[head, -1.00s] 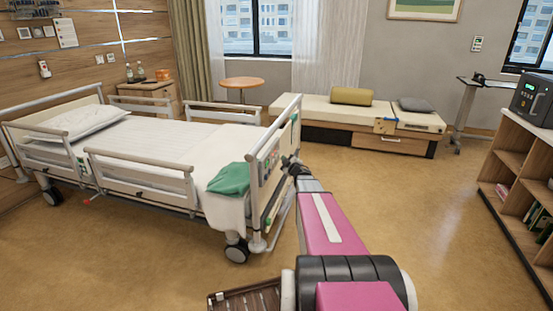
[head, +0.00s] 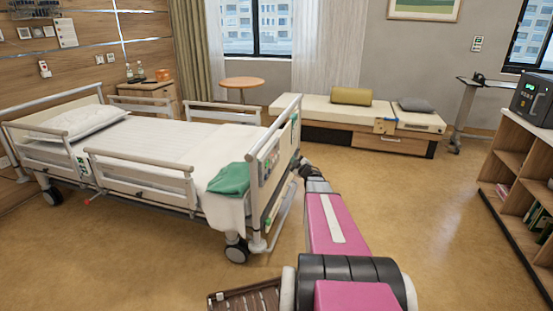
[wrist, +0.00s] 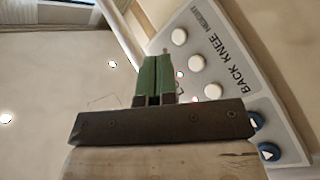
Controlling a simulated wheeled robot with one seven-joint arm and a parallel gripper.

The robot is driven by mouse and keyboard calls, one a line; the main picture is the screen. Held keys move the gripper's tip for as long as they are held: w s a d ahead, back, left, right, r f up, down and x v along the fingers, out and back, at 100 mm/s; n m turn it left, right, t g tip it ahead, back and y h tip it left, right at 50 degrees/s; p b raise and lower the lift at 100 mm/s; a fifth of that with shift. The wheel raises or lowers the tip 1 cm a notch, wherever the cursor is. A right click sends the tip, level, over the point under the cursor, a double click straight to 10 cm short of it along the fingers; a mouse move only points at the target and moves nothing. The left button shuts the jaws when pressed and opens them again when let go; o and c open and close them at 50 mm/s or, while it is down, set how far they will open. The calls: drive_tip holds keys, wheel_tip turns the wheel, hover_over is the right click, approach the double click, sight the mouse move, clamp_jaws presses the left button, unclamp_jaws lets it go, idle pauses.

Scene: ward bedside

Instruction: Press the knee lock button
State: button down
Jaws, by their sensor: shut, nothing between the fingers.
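The control panel (wrist: 222,60) is a pale tilted plate lettered BACK, KNEE and HEIGHT, with a LOCK label partly hidden behind my fingers. Three white round buttons run in a slanted row. The middle one (wrist: 196,63), in line with KNEE, appears to be the knee lock button. My gripper (wrist: 155,75) has green fingertips pressed together, empty, to the left of the white buttons in the wrist view. In the head view my gripper (head: 302,166) is just right of the bed's footboard (head: 268,155); contact cannot be seen there.
Blue arrow buttons (wrist: 268,152) sit lower on the panel, partly behind my gripper. The bed (head: 160,150) has a green cloth (head: 230,178) by its foot end. A wooden shelf (head: 510,165) stands at the right.

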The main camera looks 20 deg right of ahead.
drive_tip(key=s+d+r, duration=0.2)
drive_tip(key=s+d, duration=0.2)
drive_tip(key=d, duration=0.2)
drive_tip(key=shift+s+d, duration=0.2)
idle(0.4)
drive_tip(key=s+a+f+m+g+h, duration=0.1)
drive_tip(key=s+a+f+m+g, duration=0.2)
drive_tip(key=s+a+g, duration=0.3)
drive_tip(key=s+a+f+m+g+h, duration=0.1)
drive_tip(key=s+a+f+m+g, duration=0.2)
drive_tip(key=s+a, duration=0.9)
drive_tip(key=s+a+f+m+g+h, duration=0.1)
drive_tip(key=s+a+f+m+g, duration=0.3)
drive_tip(key=s+a+g, duration=0.5)
drive_tip(key=s+a+m, duration=0.1)
drive_tip(key=a, duration=0.4)
drive_tip(key=shift+m+g, duration=0.3)
drive_tip(key=shift+m, duration=0.1)
drive_tip(key=shift+d+f, duration=0.1)
drive_tip(key=shift+d, duration=0.05)
